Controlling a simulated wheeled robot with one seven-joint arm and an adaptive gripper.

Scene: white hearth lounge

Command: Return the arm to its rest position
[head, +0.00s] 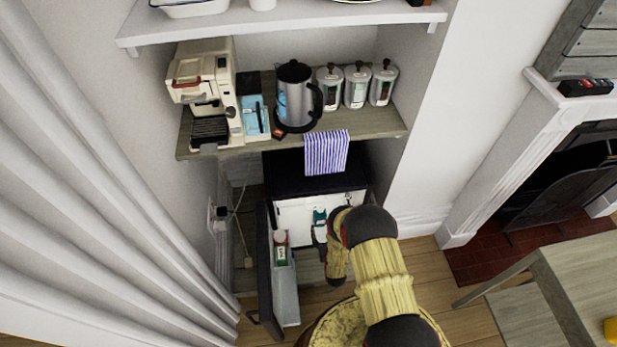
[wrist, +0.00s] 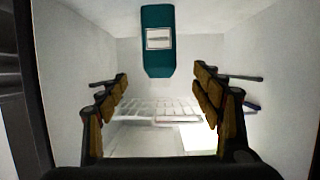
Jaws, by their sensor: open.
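My gripper (wrist: 160,88) is open in the wrist view, its two fingers apart with nothing between them. It faces the white inside of a small black fridge (head: 272,183), whose door (head: 264,270) stands open to the left. A teal carton (wrist: 158,55) with a pale label shows at the top of the wrist view, beyond the fingers and apart from them. A teal carton also shows inside the fridge in the head view (head: 319,216). My arm reaches from the lower right to the fridge opening and hides part of its interior.
A bottle (head: 281,252) stands in the door rack. Above the fridge, a wooden shelf (head: 375,125) holds a coffee machine (head: 205,85), a kettle (head: 296,95), several canisters (head: 356,85) and a striped towel (head: 326,152). A table (head: 590,275) is at right, a curtain (head: 95,190) at left.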

